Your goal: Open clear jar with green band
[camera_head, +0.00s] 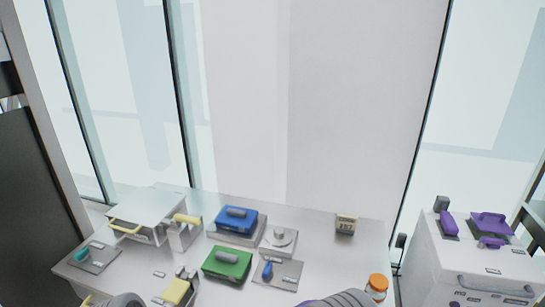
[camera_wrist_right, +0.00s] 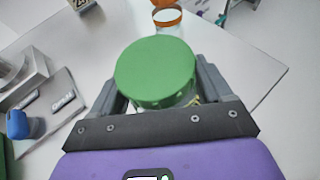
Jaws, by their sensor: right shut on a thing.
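In the right wrist view, a jar with a wide round green lid (camera_wrist_right: 155,72) sits between the fingers of my right gripper (camera_wrist_right: 158,88). The gripper is shut on it, one finger on each side. The lid is on, and only a little of the clear body shows below it. In the head view this jar and the right gripper are out of sight; only my grey and purple right arm shows at the bottom edge. My left gripper, with a yellow body (camera_head: 178,289), is low over the table at left; its finger opening is too small to tell.
An orange-topped jar (camera_head: 377,284) stands at the table's front right, just beyond the green lid in the wrist view (camera_wrist_right: 168,18). Blue (camera_head: 236,219) and green (camera_head: 227,263) boxes and a small scale-like device (camera_head: 279,239) stand mid-table. A white cabinet (camera_head: 475,258) is at right.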

